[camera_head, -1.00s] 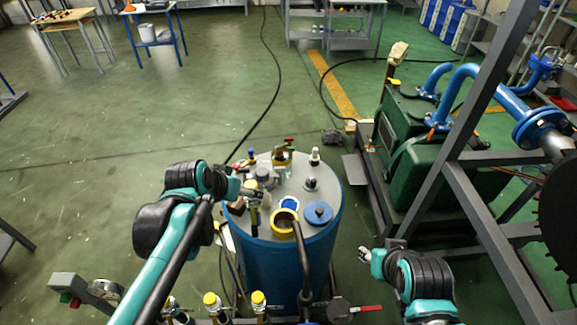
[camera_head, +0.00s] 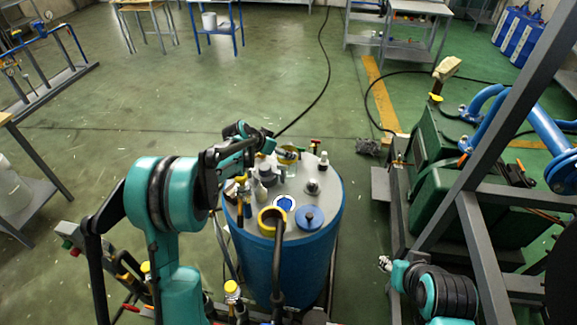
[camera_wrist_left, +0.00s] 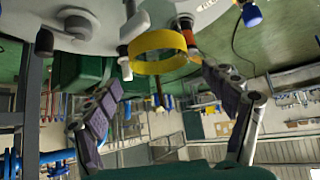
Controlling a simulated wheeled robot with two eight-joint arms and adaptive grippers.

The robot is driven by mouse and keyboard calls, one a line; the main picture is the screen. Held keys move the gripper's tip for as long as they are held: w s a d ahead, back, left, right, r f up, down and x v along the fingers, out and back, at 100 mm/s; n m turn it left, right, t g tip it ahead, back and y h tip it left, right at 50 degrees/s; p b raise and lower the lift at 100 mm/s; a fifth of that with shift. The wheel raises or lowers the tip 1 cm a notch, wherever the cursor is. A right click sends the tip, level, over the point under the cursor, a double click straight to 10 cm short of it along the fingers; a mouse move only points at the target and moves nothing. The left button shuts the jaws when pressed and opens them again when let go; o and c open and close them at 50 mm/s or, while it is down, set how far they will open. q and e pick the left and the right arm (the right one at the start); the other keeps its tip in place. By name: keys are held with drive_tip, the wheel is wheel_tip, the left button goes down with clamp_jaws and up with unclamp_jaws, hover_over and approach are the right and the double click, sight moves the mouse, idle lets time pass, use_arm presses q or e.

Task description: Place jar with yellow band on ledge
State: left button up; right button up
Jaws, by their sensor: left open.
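The jar with the yellow band (camera_head: 288,156) is clear and stands at the back of the blue tank's grey top. In the left wrist view its yellow band (camera_wrist_left: 158,62) lies between and just beyond the two fingertips. My left gripper (camera_head: 266,146) is open beside the jar, on its left in the head view. Its dark-padded fingers are spread wide in the wrist view (camera_wrist_left: 160,90), with nothing held. My right gripper (camera_head: 384,263) is low at the right, away from the tank; its finger opening is too small to judge. I cannot identify the ledge for certain.
The tank top (camera_head: 308,205) is crowded with a blue cap (camera_head: 309,217), a yellow-ringed port (camera_head: 271,221) with a dark pipe, and several small fittings. A grey steel frame (camera_head: 475,150) and green machine (camera_head: 440,205) stand right. Open floor lies behind the tank.

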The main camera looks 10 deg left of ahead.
sight(287, 162)
use_arm(q)
drive_tip(key=b+x, duration=0.2)
drive_tip(key=x, duration=0.3)
drive_tip(key=shift+f, duration=0.25)
drive_tip(key=shift+s, duration=0.1)
drive_tip(key=c, duration=1.9)
